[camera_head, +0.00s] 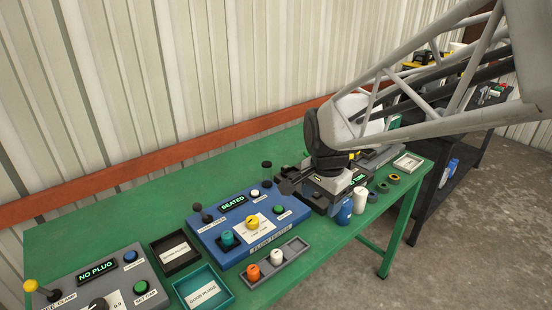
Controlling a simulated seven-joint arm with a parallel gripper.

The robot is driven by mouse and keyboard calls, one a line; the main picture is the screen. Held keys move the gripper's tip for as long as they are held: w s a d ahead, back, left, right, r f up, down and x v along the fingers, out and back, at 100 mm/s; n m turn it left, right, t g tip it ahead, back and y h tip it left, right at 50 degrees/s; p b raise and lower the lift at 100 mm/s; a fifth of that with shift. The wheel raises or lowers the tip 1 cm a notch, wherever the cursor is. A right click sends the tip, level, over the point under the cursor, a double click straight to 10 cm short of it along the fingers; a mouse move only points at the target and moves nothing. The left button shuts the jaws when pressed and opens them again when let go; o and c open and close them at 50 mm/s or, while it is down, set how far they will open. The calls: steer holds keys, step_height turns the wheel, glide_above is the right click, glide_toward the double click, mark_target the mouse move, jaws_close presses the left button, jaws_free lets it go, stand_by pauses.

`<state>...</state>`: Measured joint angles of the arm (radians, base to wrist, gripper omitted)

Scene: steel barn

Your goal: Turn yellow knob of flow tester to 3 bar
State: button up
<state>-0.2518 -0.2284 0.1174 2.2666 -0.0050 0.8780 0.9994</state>
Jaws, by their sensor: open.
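The blue flow tester (225,257) lies on the green bench, and its display (233,203) reads SEATED. Its yellow knob (252,222) stands on a white dial plate; the scale and the knob's setting are too small to read. A teal plug (227,239) stands at the left of the knob on the tester. My gripper (322,190) is to the right of the tester, apart from the yellow knob, over a dark device with a green display. It is open, its fingers hard to make out against that device.
A black-knobbed lever (198,210) and a dark upright cylinder (267,170) stand by the tester. A grey tray (284,270) with orange and white plugs lies in front. A grey NO PLUG device (75,290) is at left.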

steer(key=w+a+f+m, duration=0.45)
steer(key=w+a, duration=0.35)
steer(key=a, duration=0.2)
steer(key=m+g, duration=0.1)
steer(key=m, duration=0.2)
glide_above(251, 219)
step_height(251, 219, down, 6)
steer(key=shift+s+f, duration=0.1)
steer(key=shift+f, duration=0.15)
steer(key=shift+f, duration=0.15)
steer(key=shift+f, duration=3.75)
steer(key=c, duration=0.9)
steer(key=shift+n, duration=0.25)
